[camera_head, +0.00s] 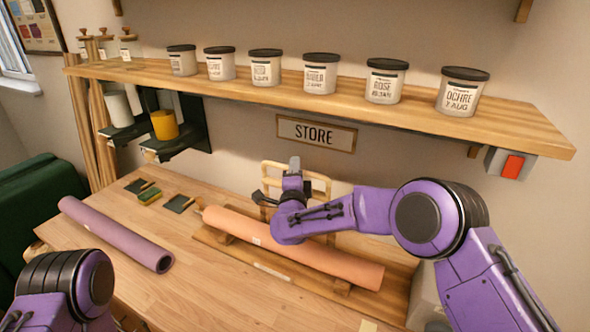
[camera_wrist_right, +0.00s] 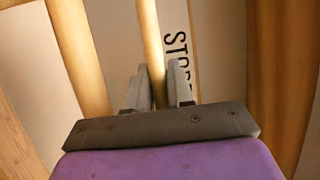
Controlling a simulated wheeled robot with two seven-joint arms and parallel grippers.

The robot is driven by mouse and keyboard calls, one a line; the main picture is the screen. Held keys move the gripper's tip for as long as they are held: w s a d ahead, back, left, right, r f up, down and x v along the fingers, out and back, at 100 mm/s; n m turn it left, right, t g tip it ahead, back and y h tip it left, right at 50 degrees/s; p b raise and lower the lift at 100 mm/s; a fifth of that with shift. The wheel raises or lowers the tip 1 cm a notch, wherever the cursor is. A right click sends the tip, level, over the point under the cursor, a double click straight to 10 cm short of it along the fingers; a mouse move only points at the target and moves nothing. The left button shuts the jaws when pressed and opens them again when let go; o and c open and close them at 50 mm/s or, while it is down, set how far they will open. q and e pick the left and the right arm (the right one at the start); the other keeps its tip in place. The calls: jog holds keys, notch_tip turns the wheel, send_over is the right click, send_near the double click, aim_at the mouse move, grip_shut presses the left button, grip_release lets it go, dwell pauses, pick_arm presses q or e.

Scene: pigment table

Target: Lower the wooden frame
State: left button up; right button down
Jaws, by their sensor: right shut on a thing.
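The wooden frame (camera_head: 318,178) is a pale wooden bar frame standing upright behind the orange roll, against the wall side of the table. My right gripper (camera_head: 294,168) is at its upper part, with the fingers pointing up, and is shut on one of its bars. In the right wrist view a wooden bar (camera_wrist_right: 151,42) of the frame runs between the two fingers (camera_wrist_right: 155,88). My arm hides part of the frame's lower portion. My left arm shows at the bottom left, but its gripper is out of view.
An orange roll (camera_head: 330,260) lies on a wooden cradle in front of the frame. A purple roll (camera_head: 115,233) lies at left. Small dark pads (camera_head: 178,203) lie between them. Above, a shelf (camera_head: 330,104) holds several lidded pots, and a STORE sign (camera_head: 316,133) hangs below.

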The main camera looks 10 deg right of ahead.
jog(key=shift+w+d+f, duration=0.1)
jog(key=shift+d+f, duration=0.05)
jog(key=shift+f, duration=0.05)
jog(key=s+a+f+n+t+b, duration=0.1)
jog(key=s+a+f+t+b, duration=0.1)
jog(key=s+b, duration=0.5)
jog(key=a+f+b, duration=0.1)
jog(key=a+b, duration=0.1)
jog(key=b, duration=0.4)
jog(key=shift+a+n, duration=0.3)
jog(key=shift+a, duration=0.05)
